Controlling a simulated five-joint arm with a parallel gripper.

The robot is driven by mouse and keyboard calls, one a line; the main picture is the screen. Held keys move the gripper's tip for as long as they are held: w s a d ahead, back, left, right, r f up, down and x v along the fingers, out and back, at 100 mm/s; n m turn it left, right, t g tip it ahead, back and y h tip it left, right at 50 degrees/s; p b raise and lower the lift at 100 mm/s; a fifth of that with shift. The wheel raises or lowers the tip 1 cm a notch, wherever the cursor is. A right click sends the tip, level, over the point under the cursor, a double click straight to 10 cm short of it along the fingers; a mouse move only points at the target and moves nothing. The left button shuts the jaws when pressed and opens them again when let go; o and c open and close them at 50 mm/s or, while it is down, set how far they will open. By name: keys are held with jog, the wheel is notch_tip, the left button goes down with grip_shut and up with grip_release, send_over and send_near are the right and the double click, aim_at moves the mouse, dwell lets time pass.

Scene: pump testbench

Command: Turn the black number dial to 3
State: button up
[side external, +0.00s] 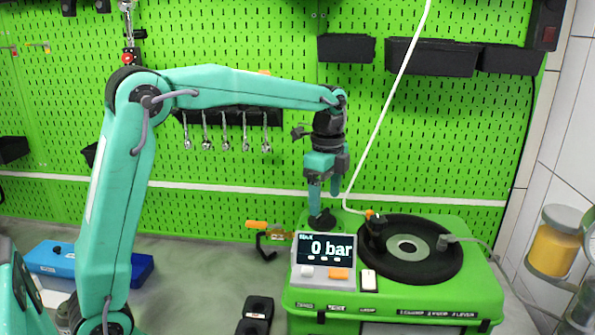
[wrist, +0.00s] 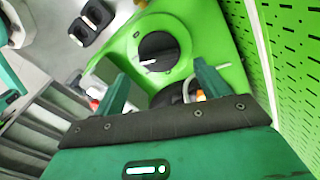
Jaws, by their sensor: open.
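The black number dial (wrist: 165,43) is round and sits in a green surround in the wrist view. A short white mark on it points left in that picture. No numbers are legible around it. In the side external view the black dial (side external: 322,221) is on the back left of the green testbench (side external: 400,300). My gripper (side external: 326,203) points down just above it. In the wrist view my gripper (wrist: 161,70) is open, with the dial showing beyond and between its fingers. I cannot tell whether a fingertip touches the dial.
A display (side external: 326,248) reading "0 bar" stands in front of the dial. A large black disc (side external: 435,262) with a hose lies to the right. A white hose (side external: 385,110) rises behind. The green pegboard (side external: 230,60) backs the bench. A black object (side external: 257,308) lies front left.

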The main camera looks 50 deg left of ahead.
aim_at(324, 213)
jog(key=shift+f, duration=1.8)
jog(key=c, duration=1)
